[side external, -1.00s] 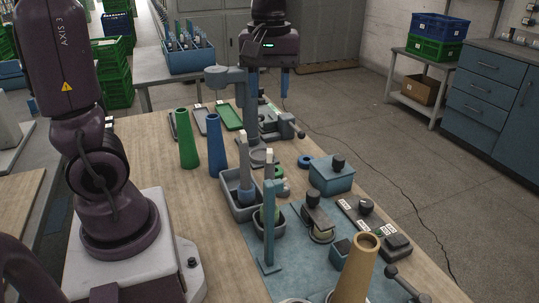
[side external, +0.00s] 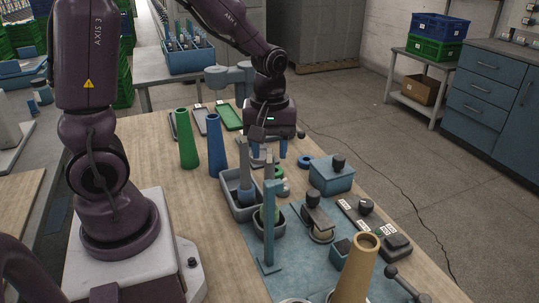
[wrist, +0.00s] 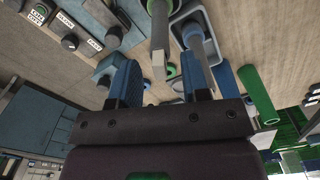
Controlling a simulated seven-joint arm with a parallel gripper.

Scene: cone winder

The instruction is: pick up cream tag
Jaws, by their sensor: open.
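I cannot identify the cream tag with certainty. In the wrist view, a small cream piece (wrist: 171,70) shows between the two blue fingers, close to the end of a grey post (wrist: 160,30). Whether it lies level with the fingertips or beyond them is unclear. My gripper (side external: 269,157) points down over the middle of the bench, with its fingers apart and nothing visibly held. Its open fingers also show in the wrist view (wrist: 161,72). In the side view, the area under it is partly hidden by upright posts.
A grey tray (side external: 238,207) with an upright post stands near the gripper. A tall blue stand (side external: 268,235) rises in front. Green (side external: 187,140) and blue (side external: 216,145) cones stand to the left, a blue box (side external: 331,178) to the right. A tan cone (side external: 357,270) is nearest the camera.

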